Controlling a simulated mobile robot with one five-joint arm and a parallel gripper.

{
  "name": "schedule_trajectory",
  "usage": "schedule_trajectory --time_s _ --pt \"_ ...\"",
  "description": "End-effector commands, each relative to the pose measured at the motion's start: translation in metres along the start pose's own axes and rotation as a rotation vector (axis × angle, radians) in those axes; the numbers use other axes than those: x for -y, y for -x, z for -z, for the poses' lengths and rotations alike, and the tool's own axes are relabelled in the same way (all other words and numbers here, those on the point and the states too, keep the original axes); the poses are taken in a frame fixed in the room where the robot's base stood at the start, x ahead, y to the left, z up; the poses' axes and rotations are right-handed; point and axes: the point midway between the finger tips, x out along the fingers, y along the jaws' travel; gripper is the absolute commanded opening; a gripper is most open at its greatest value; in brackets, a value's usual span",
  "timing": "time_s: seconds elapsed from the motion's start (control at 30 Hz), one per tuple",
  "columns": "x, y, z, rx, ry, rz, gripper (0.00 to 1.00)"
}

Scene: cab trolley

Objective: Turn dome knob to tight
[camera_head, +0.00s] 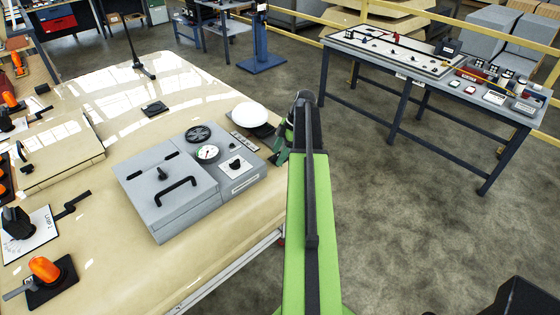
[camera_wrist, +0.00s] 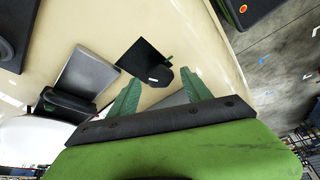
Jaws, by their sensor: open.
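A white dome (camera_head: 249,115) sits on the cream panel, just left of my gripper in the head view. It also shows at the left edge of the wrist view (camera_wrist: 28,138). My gripper (camera_wrist: 158,86) has two green fingers spread apart, with nothing between them. A black knob (camera_wrist: 160,74) on a black square plate (camera_wrist: 134,60) lies just beyond the fingertips, apart from them. In the head view, my arm hides most of the gripper (camera_head: 281,150). I cannot read a tight mark or tell the knob's setting.
A grey box (camera_head: 180,215) with a black handle, a gauge (camera_head: 207,153) and a small black knob (camera_head: 235,164) stands left of my arm. Orange-handled switches (camera_head: 45,268) line the left. A grey workbench (camera_head: 440,82) stands at the right. The floor between is clear.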

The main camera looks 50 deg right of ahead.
Motion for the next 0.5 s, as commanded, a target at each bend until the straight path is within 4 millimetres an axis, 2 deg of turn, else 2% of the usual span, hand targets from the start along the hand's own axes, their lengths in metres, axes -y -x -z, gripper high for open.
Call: schedule_trajectory --time_s 0.2,0.5 --pt "-0.0001 0.0012 0.0002 0.0 -0.001 0.0 0.56" --pt "0.0 0.0013 -0.0004 0.0 -0.001 -0.001 0.17"
